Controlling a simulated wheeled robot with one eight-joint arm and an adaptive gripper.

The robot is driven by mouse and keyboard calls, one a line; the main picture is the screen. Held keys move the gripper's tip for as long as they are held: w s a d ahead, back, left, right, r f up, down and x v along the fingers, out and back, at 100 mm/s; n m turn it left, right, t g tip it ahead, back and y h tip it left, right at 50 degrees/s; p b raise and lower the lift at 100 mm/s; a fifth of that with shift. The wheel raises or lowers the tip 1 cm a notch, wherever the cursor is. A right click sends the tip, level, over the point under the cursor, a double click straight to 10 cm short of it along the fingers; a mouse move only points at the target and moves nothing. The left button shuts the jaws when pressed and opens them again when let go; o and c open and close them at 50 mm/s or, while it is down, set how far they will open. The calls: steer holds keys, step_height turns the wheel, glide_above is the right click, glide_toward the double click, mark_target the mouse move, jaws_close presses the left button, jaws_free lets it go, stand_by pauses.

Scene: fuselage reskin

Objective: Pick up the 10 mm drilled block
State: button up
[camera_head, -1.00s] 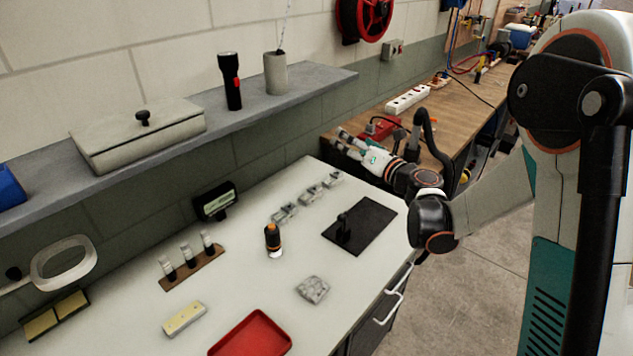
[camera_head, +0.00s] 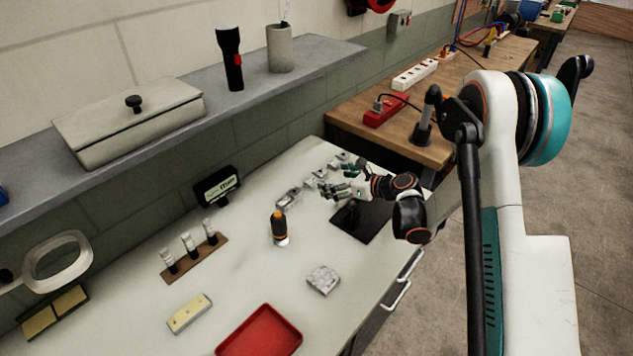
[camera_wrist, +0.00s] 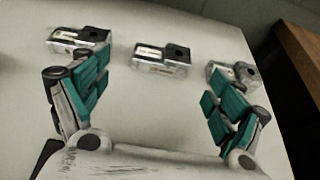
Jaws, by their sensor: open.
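Three small grey metal blocks with dark drilled holes and pale labels stand in a row at the back of the white bench. In the wrist view they are the left block (camera_wrist: 80,38), the middle block (camera_wrist: 161,57) and the right block (camera_wrist: 234,75). The label print is too small to read, so I cannot tell which is the 10 mm one. They also show in the head view as the near block (camera_head: 289,198), the middle one (camera_head: 315,178) and the far one (camera_head: 340,160). My gripper (camera_head: 333,188) is open and empty beside the row; in the wrist view its fingers (camera_wrist: 158,78) straddle the middle block's direction.
A black mat (camera_head: 374,220) with a dark upright object lies below my arm. An orange-topped bottle (camera_head: 279,228), a grey block (camera_head: 323,279), a red tray (camera_head: 260,334) and a rack of vials (camera_head: 195,259) stand on the bench. A shelf (camera_head: 310,62) runs behind.

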mark_target(315, 178)
steer(key=b+x, duration=0.2)
steer(key=x, duration=0.5)
steer(key=shift+d+f+b, duration=0.1)
steer(key=shift+f+b, duration=0.05)
steer(key=shift+b, duration=0.2)
steer(key=c, duration=1.4)
